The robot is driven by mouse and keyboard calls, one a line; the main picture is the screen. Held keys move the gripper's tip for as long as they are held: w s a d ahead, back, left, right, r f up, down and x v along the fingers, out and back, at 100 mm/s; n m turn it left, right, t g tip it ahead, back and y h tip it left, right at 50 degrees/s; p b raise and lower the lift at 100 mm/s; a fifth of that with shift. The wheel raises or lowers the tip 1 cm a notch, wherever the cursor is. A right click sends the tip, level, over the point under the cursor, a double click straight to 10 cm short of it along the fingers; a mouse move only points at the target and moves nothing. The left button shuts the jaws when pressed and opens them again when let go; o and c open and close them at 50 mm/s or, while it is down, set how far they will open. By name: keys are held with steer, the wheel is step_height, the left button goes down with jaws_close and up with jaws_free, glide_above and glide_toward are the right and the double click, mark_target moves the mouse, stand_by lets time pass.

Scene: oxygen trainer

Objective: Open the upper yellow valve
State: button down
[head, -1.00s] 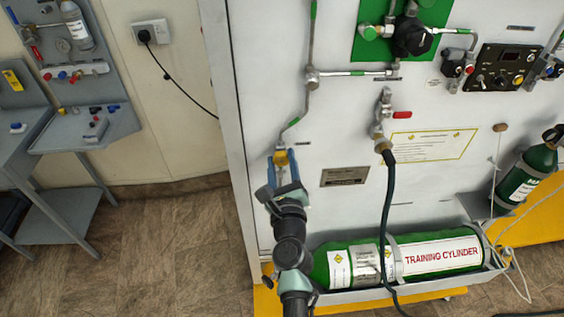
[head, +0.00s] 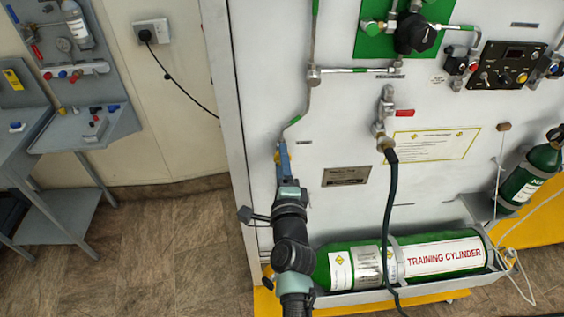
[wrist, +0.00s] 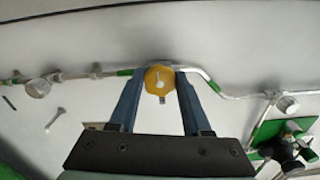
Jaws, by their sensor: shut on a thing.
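The yellow valve (wrist: 158,80) is a round yellow knob with a pale mark, on the thin metal pipe, in the middle of the wrist view. My gripper (wrist: 159,74) has one blue finger on each side of it and is shut on it. In the head view my gripper (head: 283,150) reaches up to the panel at the pipe's lower left end, its fingers seen nearly edge-on. They hide nearly all of the valve there; only a sliver of yellow shows beside them.
A red-handled valve (head: 403,113) with a dark hose (head: 390,210) hangs right of my gripper. A green training cylinder (head: 430,258) lies in a tray below. A green plate (head: 371,42) with a black knob is above. Open floor lies to the left.

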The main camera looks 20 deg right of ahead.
steer(key=shift+d+f+n+b, duration=0.15)
steer(key=shift+n+b, duration=1.6)
steer(key=shift+n, duration=2.4)
steer(key=shift+a+f+n+b, duration=0.1)
steer(key=shift+n+b, duration=1.65)
steer(key=shift+n, duration=2.4)
steer(key=shift+c, duration=1.8)
jaws_free()
steer(key=shift+r, duration=0.1)
steer(key=shift+s, duration=0.1)
steer(key=v, duration=1.2)
steer(key=shift+s, duration=0.4)
